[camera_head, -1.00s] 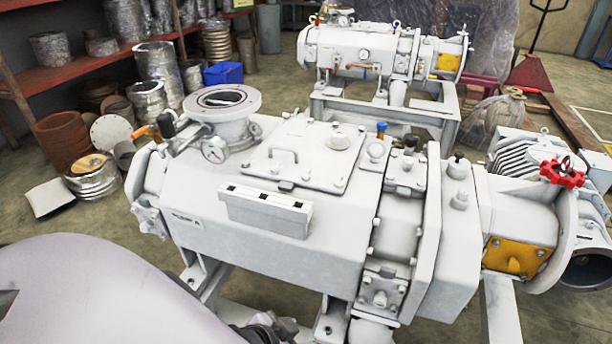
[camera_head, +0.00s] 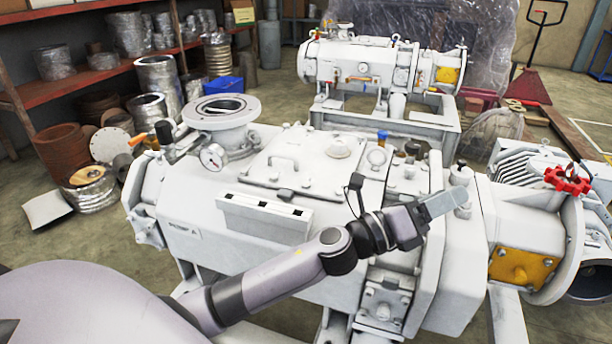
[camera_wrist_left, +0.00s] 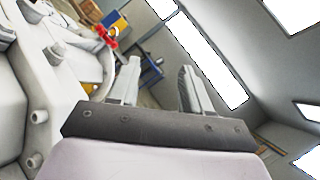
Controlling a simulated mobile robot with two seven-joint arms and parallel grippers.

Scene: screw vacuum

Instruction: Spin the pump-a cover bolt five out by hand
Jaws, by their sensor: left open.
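The pump (camera_head: 190,220) is a large light-grey machine filling the middle of the head view. Its top carries a bolted cover plate (camera_head: 300,165) with a handle. I cannot tell which bolt is cover bolt five. My left gripper (camera_head: 450,201) is over the right part of the pump, near the flange, its arm crossing the pump's front. In the left wrist view, the gripper (camera_wrist_left: 159,72) has its two fingers apart with nothing between them. Several bolt heads (camera_wrist_left: 55,53) stand out on the pump at the left there, beside the fingers. My right gripper is in neither view.
A red handwheel valve (camera_head: 568,180) sits at the right end of the pump. A pressure gauge (camera_head: 212,157) and a round open port (camera_head: 222,108) stand at the top left. A second pump (camera_head: 335,62) is behind. Shelving (camera_head: 75,72) lines the left.

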